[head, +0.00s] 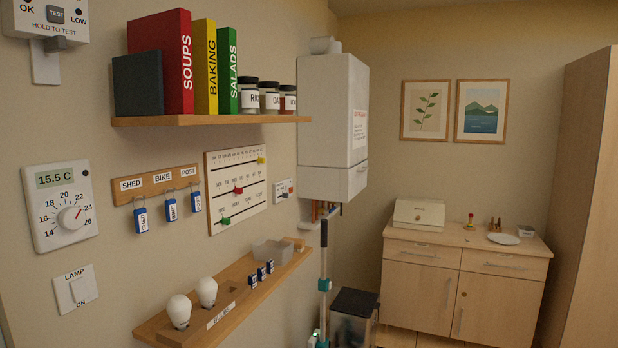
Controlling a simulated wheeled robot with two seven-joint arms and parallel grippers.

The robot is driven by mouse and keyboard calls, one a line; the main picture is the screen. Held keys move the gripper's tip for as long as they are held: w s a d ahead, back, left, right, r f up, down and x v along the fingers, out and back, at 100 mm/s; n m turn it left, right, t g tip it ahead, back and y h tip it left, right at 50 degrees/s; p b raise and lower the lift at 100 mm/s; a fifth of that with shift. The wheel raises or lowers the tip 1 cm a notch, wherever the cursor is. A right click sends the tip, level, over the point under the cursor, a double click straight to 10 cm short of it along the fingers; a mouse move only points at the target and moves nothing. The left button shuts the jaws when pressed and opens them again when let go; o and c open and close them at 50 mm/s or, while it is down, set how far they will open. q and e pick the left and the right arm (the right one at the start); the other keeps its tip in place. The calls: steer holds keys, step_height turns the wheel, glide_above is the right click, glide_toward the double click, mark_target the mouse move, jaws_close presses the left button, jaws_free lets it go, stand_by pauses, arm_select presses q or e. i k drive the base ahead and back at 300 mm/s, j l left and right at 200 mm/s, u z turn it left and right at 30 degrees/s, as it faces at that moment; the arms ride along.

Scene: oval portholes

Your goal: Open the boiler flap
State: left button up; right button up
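The boiler (326,108) is a white box on the left wall, just past the end of the book shelf. A seam divides its lower part, which looks like the flap (343,186), from the taller upper casing. The flap appears closed, its front flush with the casing. A small handle or lip shows near the seam at the front right. A label with red text, too small to read, is on the front. Pipes come out below the boiler. Neither of my grippers is in view.
A wooden shelf (215,120) with books and jars juts out left of the boiler. A lower ledge (160,322) holds bulbs. A pole with a black grip (323,236) stands below the boiler, beside a dark bin (353,303). A wooden cabinet (420,284) stands behind.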

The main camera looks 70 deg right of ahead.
mark_target(358, 173)
steer(key=z, duration=2.65)
steer(key=i+l, duration=0.15)
steer(key=i, duration=0.25)
steer(key=i+l+z, duration=0.1)
steer(key=i, duration=0.35)
steer(key=i+l, duration=0.2)
steer(key=i, duration=0.2)
steer(key=z, duration=0.05)
